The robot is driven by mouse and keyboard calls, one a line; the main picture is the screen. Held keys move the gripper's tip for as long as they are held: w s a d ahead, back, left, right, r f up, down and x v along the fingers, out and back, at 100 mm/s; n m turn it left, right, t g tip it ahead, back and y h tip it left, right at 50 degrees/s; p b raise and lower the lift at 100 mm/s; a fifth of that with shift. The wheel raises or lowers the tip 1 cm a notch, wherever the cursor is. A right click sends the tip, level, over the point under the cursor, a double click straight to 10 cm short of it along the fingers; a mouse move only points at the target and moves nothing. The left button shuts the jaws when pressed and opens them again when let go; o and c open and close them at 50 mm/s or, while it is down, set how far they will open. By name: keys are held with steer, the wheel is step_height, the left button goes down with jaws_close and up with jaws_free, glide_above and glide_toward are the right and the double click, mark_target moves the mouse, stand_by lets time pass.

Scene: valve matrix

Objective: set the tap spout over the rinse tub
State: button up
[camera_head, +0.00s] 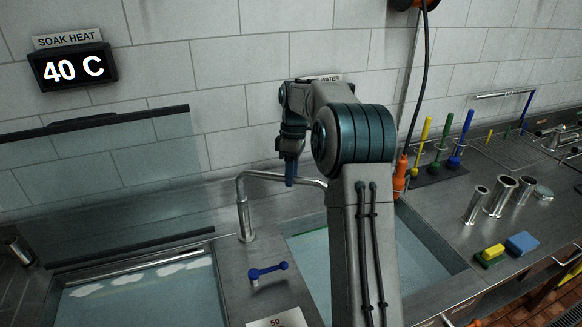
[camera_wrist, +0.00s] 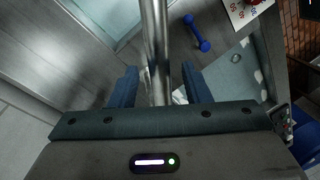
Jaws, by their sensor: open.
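The tap spout (camera_head: 262,175) is a bent steel pipe rising between two tubs, its horizontal part reaching right toward the right tub (camera_head: 430,240). My gripper (camera_head: 290,172) points down at the pipe. In the wrist view the spout (camera_wrist: 155,45) runs between the fingers of my gripper (camera_wrist: 160,88), which are open, one on each side, with gaps visible. The left tub (camera_head: 140,300), below the soak heat display, holds liquid and pale shapes. No label readable here says which tub is the rinse tub. My arm hides the spout's far end and part of the right tub.
A blue lever handle (camera_head: 268,270) stands on the deck between the tubs, near a printed card (camera_head: 278,318). A raised clear lid (camera_head: 105,190) stands behind the left tub. Brushes (camera_head: 440,140), metal cups (camera_head: 500,195) and sponges (camera_head: 508,248) are at the right.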

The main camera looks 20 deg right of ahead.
step_height(320, 180, up, 14)
steer(key=w+d, duration=0.1)
steer(key=w, duration=0.1)
steer(key=shift+w+d+f, duration=0.15)
steer(key=shift+f, duration=0.1)
stand_by(0.7)
